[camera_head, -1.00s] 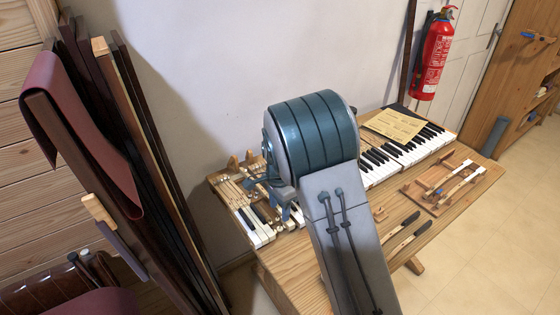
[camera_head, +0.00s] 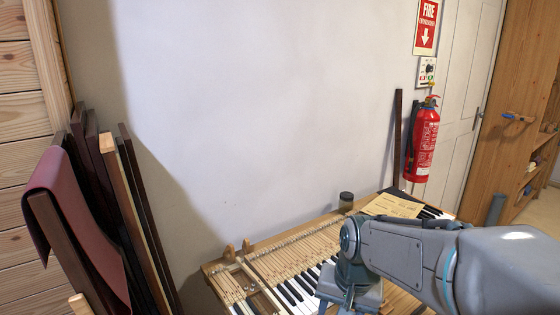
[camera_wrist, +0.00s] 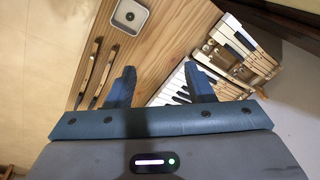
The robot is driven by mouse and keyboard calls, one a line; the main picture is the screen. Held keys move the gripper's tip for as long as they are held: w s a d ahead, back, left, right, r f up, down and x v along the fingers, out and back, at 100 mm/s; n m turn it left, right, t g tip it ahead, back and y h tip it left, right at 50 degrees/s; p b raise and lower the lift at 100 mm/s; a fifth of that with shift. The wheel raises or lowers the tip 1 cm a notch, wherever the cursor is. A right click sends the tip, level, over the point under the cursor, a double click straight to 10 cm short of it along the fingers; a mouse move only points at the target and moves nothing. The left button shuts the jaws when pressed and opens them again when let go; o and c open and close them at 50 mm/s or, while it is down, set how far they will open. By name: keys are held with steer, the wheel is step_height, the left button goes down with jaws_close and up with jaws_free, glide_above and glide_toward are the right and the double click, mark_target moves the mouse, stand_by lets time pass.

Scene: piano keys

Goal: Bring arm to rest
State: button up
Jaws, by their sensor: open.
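My gripper (camera_wrist: 160,86) shows in the wrist view with its two blue fingers spread apart and nothing between them. It is above the wooden bench (camera_wrist: 165,45), near the piano keys (camera_wrist: 173,88). In the head view my arm reaches in from the right over the bench. My gripper's fingertips are not clear there, as the wrist is at the lower edge of the picture. The keyboard (camera_head: 290,292) lies on the bench, with its right part hidden behind my arm.
A key frame (camera_wrist: 240,42) sits near the bench edge. Boards (camera_head: 128,200) lean at the left. A red extinguisher (camera_head: 424,142) hangs on the wall.

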steer(key=s+d+r+n+t+h, duration=0.1)
steer(key=s+d+n, duration=0.2)
steer(key=s, duration=0.6)
steer(key=shift+s+d+n, duration=0.15)
steer(key=shift+d+n, duration=0.05)
steer(key=shift+n, duration=0.1)
stand_by(0.4)
